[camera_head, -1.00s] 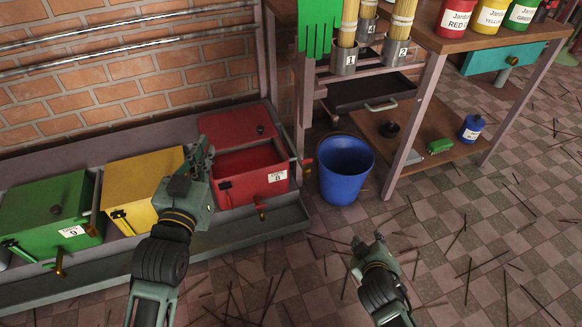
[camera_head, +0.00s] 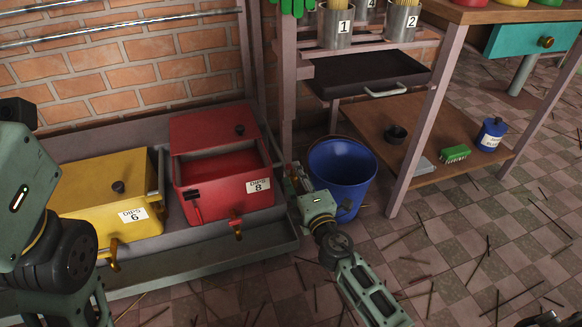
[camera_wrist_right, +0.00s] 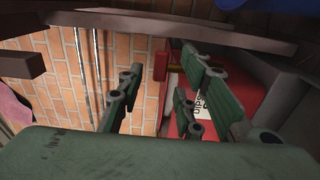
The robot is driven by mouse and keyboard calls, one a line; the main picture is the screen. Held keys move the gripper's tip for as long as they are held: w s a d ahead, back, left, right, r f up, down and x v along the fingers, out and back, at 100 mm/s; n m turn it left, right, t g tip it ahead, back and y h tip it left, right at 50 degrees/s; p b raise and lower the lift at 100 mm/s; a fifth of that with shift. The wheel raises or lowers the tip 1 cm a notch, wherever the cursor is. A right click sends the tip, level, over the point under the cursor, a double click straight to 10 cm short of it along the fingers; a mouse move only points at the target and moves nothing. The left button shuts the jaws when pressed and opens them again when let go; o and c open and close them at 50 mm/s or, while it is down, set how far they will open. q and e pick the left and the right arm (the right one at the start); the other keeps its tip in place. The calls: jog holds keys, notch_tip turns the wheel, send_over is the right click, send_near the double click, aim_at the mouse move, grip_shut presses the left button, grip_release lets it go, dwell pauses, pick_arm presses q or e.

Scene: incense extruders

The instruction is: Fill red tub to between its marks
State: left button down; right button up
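The red tub (camera_head: 228,196) stands in a grey trough left of center in the head view, labelled 8. Its lid (camera_head: 208,130), with a dark knob, lies back, and dark red shows inside. A dark gauge is on its front left and a tap (camera_head: 236,224) at its lower front. My right gripper (camera_head: 294,178) is just right of the tub, in front of the blue bucket. The right wrist view shows its fingers (camera_wrist_right: 160,95) apart and empty, with the red tub (camera_wrist_right: 178,88) beyond. My left wrist (camera_head: 22,195) is at the left edge; its fingertips cannot be made out.
A closed yellow tub (camera_head: 108,205) labelled 6 stands left of the red one. The blue bucket (camera_head: 345,165) is on the floor. A bench with a lower shelf (camera_head: 400,150) holds a green brush (camera_head: 455,153) and a blue bottle (camera_head: 491,134). The tiled floor in front has scattered sticks.

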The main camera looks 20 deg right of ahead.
jog(key=shift+w+b, duration=0.3)
jog(key=shift+w, duration=2.05)
jog(key=shift+f, duration=0.1)
grip_shut()
